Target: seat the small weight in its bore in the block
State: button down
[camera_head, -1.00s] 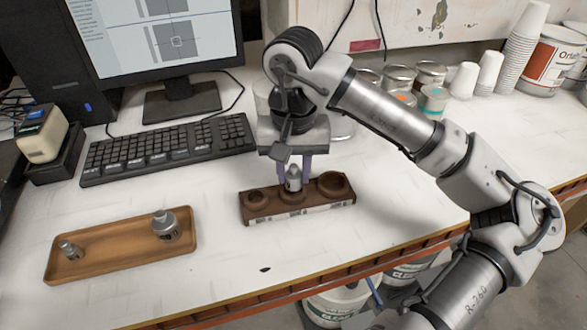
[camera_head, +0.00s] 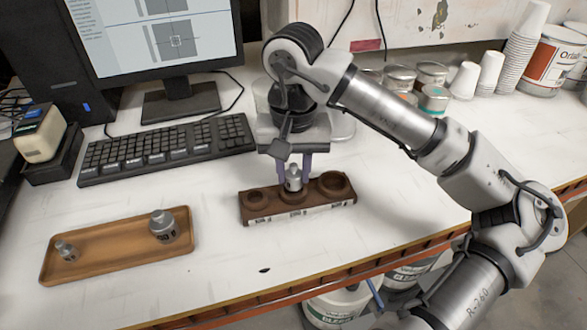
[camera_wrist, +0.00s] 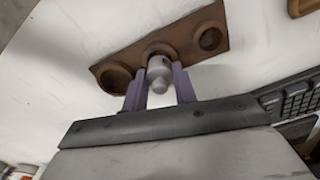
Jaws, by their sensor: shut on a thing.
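A brown block (camera_head: 325,208) with three bores in a row lies on the white table. My gripper (camera_head: 294,172) points down over its middle and is shut on a grey metal weight (camera_head: 293,180). The wrist view shows this weight (camera_wrist: 159,73) between the two purple fingers, its lower end at the middle bore; how deep it sits is hidden. The left bore (camera_head: 255,194) and the wider right bore (camera_head: 334,182) are empty. The small weight (camera_head: 66,250) stands at the left end of a wooden tray (camera_head: 110,252), apart from my gripper. A larger weight (camera_head: 163,226) stands at the tray's right end.
A keyboard (camera_head: 165,150) and a monitor (camera_head: 155,40) stand behind the tray. Cans (camera_head: 434,98) and stacked paper cups (camera_head: 522,40) stand at the back right. The table is clear between tray and block. Its front edge runs close in front of the block.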

aim_at(293, 164)
jog(key=shift+f+b, duration=1.15)
jog(key=shift+b, duration=0.05)
jog(key=c, duration=1)
grip_release()
jog(key=shift+c, duration=0.2)
jog(key=shift+r, duration=0.1)
notch_tip(293, 164, up, 14)
